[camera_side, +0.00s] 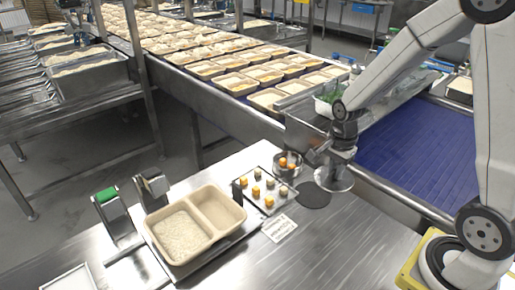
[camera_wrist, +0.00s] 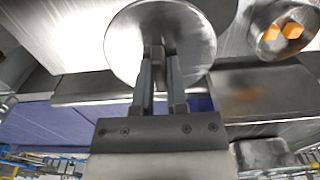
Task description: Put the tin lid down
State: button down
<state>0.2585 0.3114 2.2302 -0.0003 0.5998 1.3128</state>
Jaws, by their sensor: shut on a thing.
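The tin lid (camera_side: 336,184) is a round, shiny metal disc. It hangs below my gripper (camera_side: 341,157), near the right edge of a dark round mat (camera_side: 312,197) on the steel table. In the wrist view the lid (camera_wrist: 178,22) fills the top middle, and my gripper (camera_wrist: 158,58) is shut on its middle. A dark rounded edge shows behind the lid there. I cannot tell the exact gap between lid and table. The open tin (camera_side: 277,170) stands left of the lid with orange cubes inside; it also shows in the wrist view (camera_wrist: 262,47).
A small tray (camera_side: 267,207) with several orange and dark pieces lies left of the tin. A two-part tan container (camera_side: 240,228) with rice stands farther left. A white label card (camera_side: 279,229) lies in front. The blue conveyor (camera_side: 405,160) runs behind; the table's front right is clear.

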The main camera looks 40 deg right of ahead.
jog(key=shift+w+d+f, duration=0.2)
jog(key=shift+w+f, duration=0.8)
jog(key=shift+w+d+f, duration=0.2)
jog(key=shift+w+f, duration=0.8)
jog(key=shift+f, duration=0.05)
jog(key=shift+w+d+f, duration=0.2)
jog(key=shift+w+f, duration=0.8)
jog(key=shift+w+f, duration=0.1)
jog(key=shift+w+f, duration=0.1)
jog(key=shift+f, duration=1.6)
jog(key=shift+f, duration=0.3)
jog(key=c, duration=0.7)
grip_release()
jog(key=shift+o, duration=0.2)
notch_tip(320, 180, up, 13)
jog(key=shift+f, duration=0.2)
